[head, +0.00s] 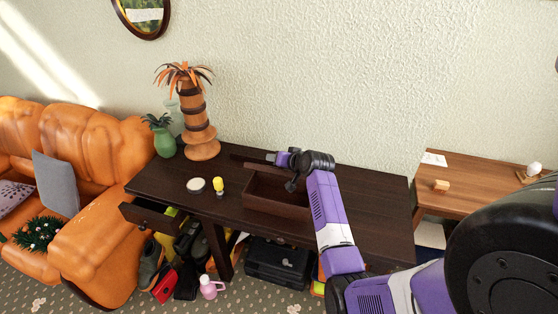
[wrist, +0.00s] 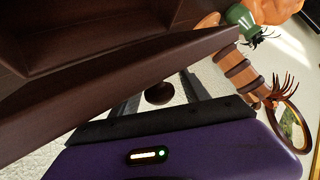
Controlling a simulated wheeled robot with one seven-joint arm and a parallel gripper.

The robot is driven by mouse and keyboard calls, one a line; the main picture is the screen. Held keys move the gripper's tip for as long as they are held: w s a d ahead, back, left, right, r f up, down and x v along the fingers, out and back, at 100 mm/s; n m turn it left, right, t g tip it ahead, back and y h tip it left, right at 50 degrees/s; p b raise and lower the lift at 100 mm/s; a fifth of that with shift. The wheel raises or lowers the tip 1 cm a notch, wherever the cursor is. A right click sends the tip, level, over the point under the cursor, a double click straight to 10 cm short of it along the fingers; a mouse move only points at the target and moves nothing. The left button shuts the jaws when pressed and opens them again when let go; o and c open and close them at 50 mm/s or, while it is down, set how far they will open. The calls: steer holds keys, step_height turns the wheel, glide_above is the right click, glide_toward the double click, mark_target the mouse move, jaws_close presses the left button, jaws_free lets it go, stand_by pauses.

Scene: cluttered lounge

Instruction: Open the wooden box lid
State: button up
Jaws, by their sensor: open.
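The dark brown wooden box (head: 275,208) stands on the dark table. Its hollow inside shows from above in the head view and at upper left in the wrist view (wrist: 90,35). A dark strip, apparently the raised lid (head: 247,162), shows along its back edge; my arm covers part of it. A round dark knob (wrist: 158,92) shows beyond the wooden edge in the wrist view, between my fingers as pictured. My gripper (head: 283,158) is open at the back right of the box; it also shows in the wrist view (wrist: 147,101). Contact with the knob cannot be told.
A white round dish (head: 195,185) and a yellow item (head: 218,187) stand left of the box. A palm-tree ornament (head: 198,120) and a green vase (head: 164,141) are at the back left. A drawer (head: 150,215) juts out at left. The wall is close behind.

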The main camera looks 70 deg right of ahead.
steer(key=v, duration=0.7)
steer(key=shift+s+b, duration=0.1)
steer(key=shift+b, duration=0.2)
